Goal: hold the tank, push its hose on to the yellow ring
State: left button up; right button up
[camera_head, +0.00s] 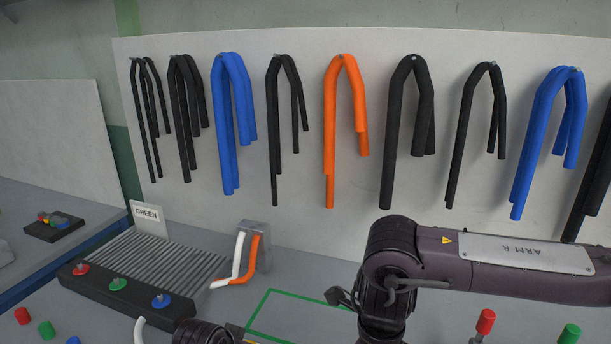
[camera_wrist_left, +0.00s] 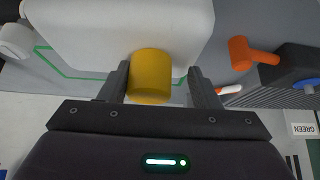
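The white tank (camera_wrist_left: 90,30) fills the top middle of the left wrist view. A yellow cylindrical piece (camera_wrist_left: 150,75) stands out from it towards me; I cannot tell if it is the yellow ring. My left gripper (camera_wrist_left: 158,82) is open, its fingers on either side of the yellow piece with gaps showing. In the head view only part of my left arm shows at the bottom edge. My right arm (camera_head: 390,250) reaches down at the right; its fingers are cut off or hidden. A white curved tube (camera_head: 139,330) shows at the bottom left; I cannot tell if it is the tank's hose.
A grey block (camera_head: 254,232) with white and orange hoses stands behind a ribbed rack (camera_head: 150,262) with a GREEN sign (camera_head: 147,217). A green outline (camera_head: 300,296) marks the table. Red and green pegs (camera_head: 485,322) stand front right. Hoses hang on the back panel (camera_head: 300,205).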

pick_arm(q)
jog(key=shift+s+d+f+g, duration=0.15)
jog(key=shift+s+f+g, duration=0.2)
jog(key=shift+f, duration=0.25)
jog(key=shift+r, duration=0.25)
jog(key=v, duration=0.8)
jog(key=shift+w+r, duration=0.2)
jog(key=shift+r, duration=0.1)
